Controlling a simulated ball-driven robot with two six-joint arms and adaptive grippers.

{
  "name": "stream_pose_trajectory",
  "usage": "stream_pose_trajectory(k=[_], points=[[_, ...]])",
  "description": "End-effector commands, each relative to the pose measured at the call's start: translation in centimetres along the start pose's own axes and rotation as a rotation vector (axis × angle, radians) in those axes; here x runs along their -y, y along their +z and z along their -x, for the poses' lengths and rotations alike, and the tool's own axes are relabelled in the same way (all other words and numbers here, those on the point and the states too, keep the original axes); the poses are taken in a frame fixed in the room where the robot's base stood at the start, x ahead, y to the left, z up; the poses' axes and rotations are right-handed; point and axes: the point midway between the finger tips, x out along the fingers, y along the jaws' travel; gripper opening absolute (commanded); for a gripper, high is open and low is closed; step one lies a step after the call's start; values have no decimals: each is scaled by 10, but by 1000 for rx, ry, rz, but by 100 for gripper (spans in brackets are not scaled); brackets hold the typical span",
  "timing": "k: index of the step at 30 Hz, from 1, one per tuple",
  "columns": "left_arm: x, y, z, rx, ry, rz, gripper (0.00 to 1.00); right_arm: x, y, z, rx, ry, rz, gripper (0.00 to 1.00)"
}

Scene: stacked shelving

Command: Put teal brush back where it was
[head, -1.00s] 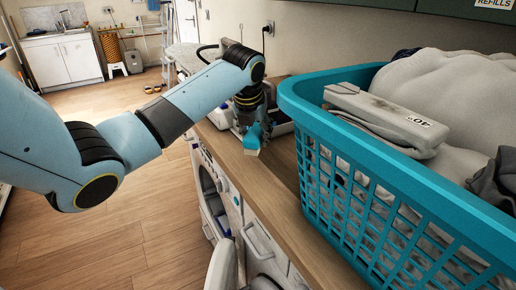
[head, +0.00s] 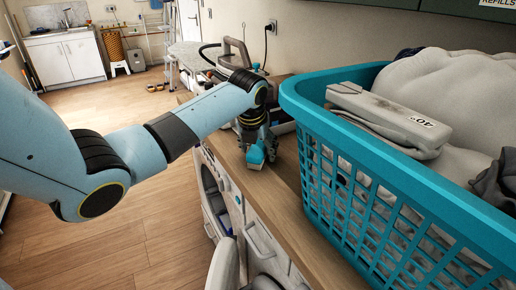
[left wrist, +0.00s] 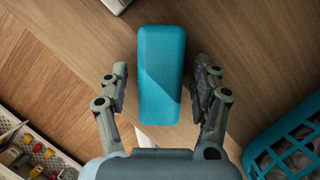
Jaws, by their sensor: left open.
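The teal brush (head: 256,154) is on the wooden counter near its front edge, left of the teal laundry basket. In the left wrist view the brush (left wrist: 160,85) shows as a long rounded teal block, seen from above. My left gripper (left wrist: 160,72) is open, with one finger on each side of the brush and a small gap on both sides. In the head view my left gripper (head: 254,138) points down at the brush and hides part of it. The brush's underside is mostly hidden.
The teal laundry basket (head: 400,185), full of pale cloth, stands close on the right; its edge also shows in the left wrist view (left wrist: 262,150). A grey-handled appliance (head: 236,53) stands behind my gripper. White front-loading machines (head: 222,195) are below the counter.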

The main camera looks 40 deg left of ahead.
Motion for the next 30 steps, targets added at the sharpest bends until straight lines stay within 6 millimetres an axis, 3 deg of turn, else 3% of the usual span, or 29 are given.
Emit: stream_pose_trajectory(k=[7,21,30], points=[[0,1,9,3,0,0,65,0,1,1,2,0,0,64],[0,2,103,3,0,0,65,3,0,5,1,-4,-1,64],[0,0,121,0,1,0,65,4,0,5,0,-4,-2,64]])
